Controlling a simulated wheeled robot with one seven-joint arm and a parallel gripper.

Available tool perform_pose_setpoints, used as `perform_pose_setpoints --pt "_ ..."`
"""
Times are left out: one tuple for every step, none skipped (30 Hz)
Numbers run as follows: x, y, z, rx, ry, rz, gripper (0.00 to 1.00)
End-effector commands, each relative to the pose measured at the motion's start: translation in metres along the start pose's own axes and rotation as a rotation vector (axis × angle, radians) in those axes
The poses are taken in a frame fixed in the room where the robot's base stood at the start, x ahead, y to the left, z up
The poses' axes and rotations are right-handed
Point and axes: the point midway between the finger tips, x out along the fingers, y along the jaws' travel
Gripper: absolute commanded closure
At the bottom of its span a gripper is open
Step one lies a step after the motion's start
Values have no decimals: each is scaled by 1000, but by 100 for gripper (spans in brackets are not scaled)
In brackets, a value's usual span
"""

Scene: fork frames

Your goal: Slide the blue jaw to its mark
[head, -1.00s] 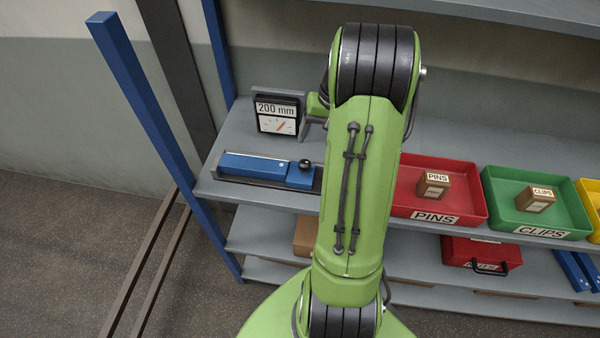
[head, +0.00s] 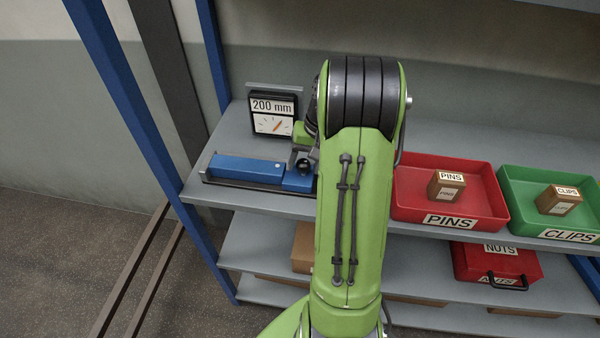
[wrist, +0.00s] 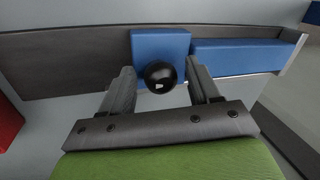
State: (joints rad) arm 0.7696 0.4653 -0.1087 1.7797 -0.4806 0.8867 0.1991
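The blue jaw (head: 299,181) is a short blue block with a black round knob (head: 304,166) on it. It sits in a dark track at the right end of a longer blue block (head: 245,169), touching or nearly so. The jaw (wrist: 160,42) also shows in the wrist view, with the longer block to its right. My gripper (wrist: 161,80) is open, one finger on each side of the knob with a visible gap on both sides. In the head view my arm hides the track's right part. I cannot make out a mark.
A sign (head: 273,114) reading "200 mm" above a dial stands behind the track. A red PINS bin (head: 405,209) and a green CLIPS bin (head: 515,200) stand to the right on the same shelf (head: 235,130). In the wrist view, bare track (wrist: 60,65) extends left of the jaw.

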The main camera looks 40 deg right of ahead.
Motion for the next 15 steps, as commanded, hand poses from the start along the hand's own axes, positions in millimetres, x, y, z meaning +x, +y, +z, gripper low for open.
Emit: perform_pose_setpoints --pt "0 0 0 0 0 0 47" --pt "0 0 0 0 0 0 52" --pt "0 0 0 0 0 0 58" --pt "0 0 0 0 0 0 62" --pt "0 0 0 0 0 0 67" --pt "0 0 0 0 0 0 73" --pt "0 0 0 0 0 0 78" --pt "0 0 0 0 0 0 82" --pt "0 0 0 0 0 0 88" --pt "0 0 0 0 0 0 92" --pt "0 0 0 0 0 0 92" --pt "-1 0 0 0 0 0 92" --pt "-1 1 0 1 0 0 92" --pt "-1 2 0 1 0 0 92" --pt "-1 4 1 1 0 0 92"
